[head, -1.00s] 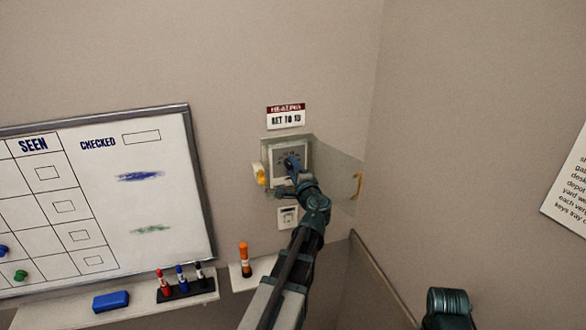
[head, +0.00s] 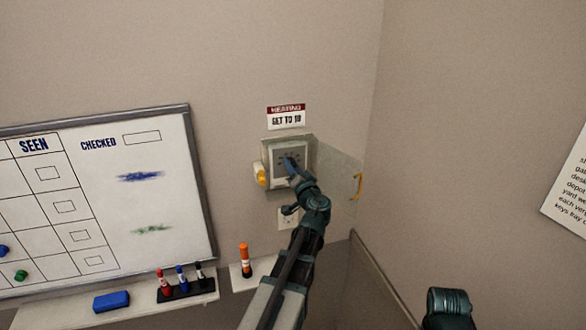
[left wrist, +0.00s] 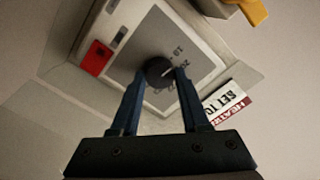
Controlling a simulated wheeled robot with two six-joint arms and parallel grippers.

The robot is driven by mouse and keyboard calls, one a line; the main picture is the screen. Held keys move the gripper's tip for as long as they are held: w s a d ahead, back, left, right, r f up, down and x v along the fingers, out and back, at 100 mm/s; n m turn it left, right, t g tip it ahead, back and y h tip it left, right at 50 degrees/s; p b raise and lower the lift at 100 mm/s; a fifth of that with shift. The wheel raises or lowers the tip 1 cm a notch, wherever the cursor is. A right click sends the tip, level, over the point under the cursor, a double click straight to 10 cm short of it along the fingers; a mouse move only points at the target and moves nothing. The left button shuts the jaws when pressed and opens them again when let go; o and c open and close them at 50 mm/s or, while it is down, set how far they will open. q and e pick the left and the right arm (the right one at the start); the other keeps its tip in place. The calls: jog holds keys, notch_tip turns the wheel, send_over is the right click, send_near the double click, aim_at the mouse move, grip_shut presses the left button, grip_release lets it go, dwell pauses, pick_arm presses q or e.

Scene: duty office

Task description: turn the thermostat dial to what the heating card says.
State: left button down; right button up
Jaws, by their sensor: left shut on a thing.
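The thermostat (head: 269,160) is a pale box on the wall with a grey face; its dark round dial (left wrist: 158,70) shows in the left wrist view with a light pointer mark. Numbers on the face, such as 18 and 20, are partly readable. My left gripper (head: 289,162) is at the thermostat; in the left wrist view its blue fingers (left wrist: 160,73) are shut on the dial. The heating card (head: 286,117), white with a red top band, is above the thermostat; it appears to read "SET TO 18", though the last digit is blurred.
A clear cover (head: 340,170) with a yellow handle (head: 358,186) stands open on the right, close to the arm. A yellow part (head: 260,174) sits at the box's left side. A whiteboard (head: 150,180) and a shelf with markers (head: 245,268) are left and below.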

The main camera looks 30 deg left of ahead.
pick_arm(q)
jog(key=shift+s+n, duration=0.1)
jog(key=shift+n, duration=0.8)
jog(key=shift+c, duration=2)
grip_release()
jog(key=v, duration=1.3)
jog(key=shift+s+d, duration=0.15)
jog(key=shift+d, duration=0.15)
